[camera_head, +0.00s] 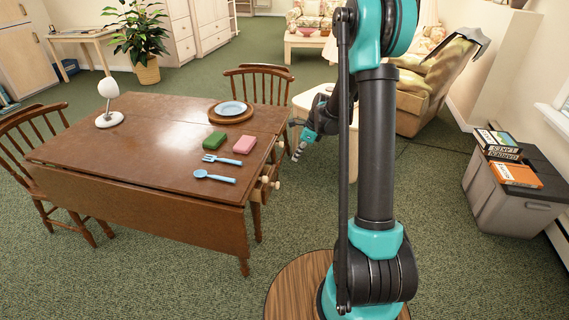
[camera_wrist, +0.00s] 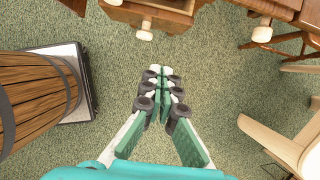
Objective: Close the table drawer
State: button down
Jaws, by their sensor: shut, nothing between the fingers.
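The brown wooden table (camera_head: 135,145) stands left of centre in the head view. A table drawer (camera_head: 262,190) with a pale round knob sticks out at its right end, near the front corner. In the wrist view the drawer (camera_wrist: 150,14) is at the top edge, partly cut off, with some of its inside showing and its knob (camera_wrist: 145,31) towards me. My gripper (camera_head: 298,154) is to the right of the table end, apart from the drawer. In the wrist view its fingers (camera_wrist: 161,75) are together and empty, below the drawer knob in the picture.
On the table are a blue fork (camera_head: 222,160), spoon (camera_head: 214,177), green and pink sponges, a plate and a white lamp (camera_head: 109,105). Another knob (camera_wrist: 262,33) shows farther right. Wooden chairs flank the table; a small pale table (camera_wrist: 285,143) stands nearby. Green carpet lies between.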

aim_at(269, 172)
jog(key=w+a+f, duration=0.2)
jog(key=a+f, duration=0.5)
jog(key=f, duration=0.2)
jog(key=shift+w+a+f, duration=0.15)
jog(key=shift+w+a, duration=0.05)
dwell(0.3)
jog(key=a, duration=0.1)
jog(key=w+a, duration=0.1)
jog(key=a, duration=0.2)
jog(key=shift+w+a, duration=0.25)
jog(key=shift+a, duration=0.05)
jog(key=shift+d, duration=0.15)
